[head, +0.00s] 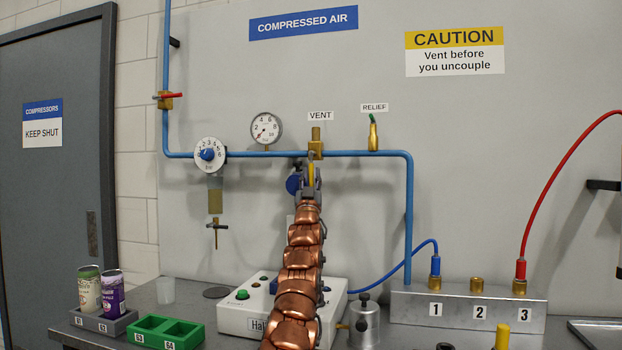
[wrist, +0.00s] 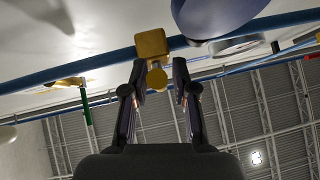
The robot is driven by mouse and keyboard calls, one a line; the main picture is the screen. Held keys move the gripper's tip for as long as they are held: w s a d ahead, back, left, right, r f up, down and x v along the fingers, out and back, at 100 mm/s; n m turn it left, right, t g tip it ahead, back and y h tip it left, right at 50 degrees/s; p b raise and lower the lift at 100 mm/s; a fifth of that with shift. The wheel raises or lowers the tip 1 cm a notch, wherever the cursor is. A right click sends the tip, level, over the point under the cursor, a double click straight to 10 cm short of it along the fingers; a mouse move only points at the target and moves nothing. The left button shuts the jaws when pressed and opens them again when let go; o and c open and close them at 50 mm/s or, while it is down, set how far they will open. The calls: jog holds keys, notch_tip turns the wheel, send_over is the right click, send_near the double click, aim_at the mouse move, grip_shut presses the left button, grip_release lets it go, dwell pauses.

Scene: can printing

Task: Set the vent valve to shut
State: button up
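The vent valve is a brass block (head: 316,148) on the blue pipe, under the VENT sign (head: 320,116). A yellow handle (head: 311,174) hangs below it, partly covered by my gripper. In the wrist view the brass block (wrist: 151,43) sits just beyond my fingertips, and a round yellow handle end (wrist: 157,79) shows between the fingers. My gripper (head: 309,178) is at the valve from below; it also shows in the wrist view (wrist: 158,78). Its fingers are apart, with a visible gap on each side of the handle.
A relief valve (head: 373,136) with a green lever stands to the right. A pressure gauge (head: 266,130) and a regulator dial (head: 208,154) are to the left. A blue round part (head: 293,185) is close beside my gripper. A white control box (head: 240,317) stands below on the bench.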

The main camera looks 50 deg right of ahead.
jog(key=shift+o, duration=0.7)
jog(key=shift+a, duration=0.2)
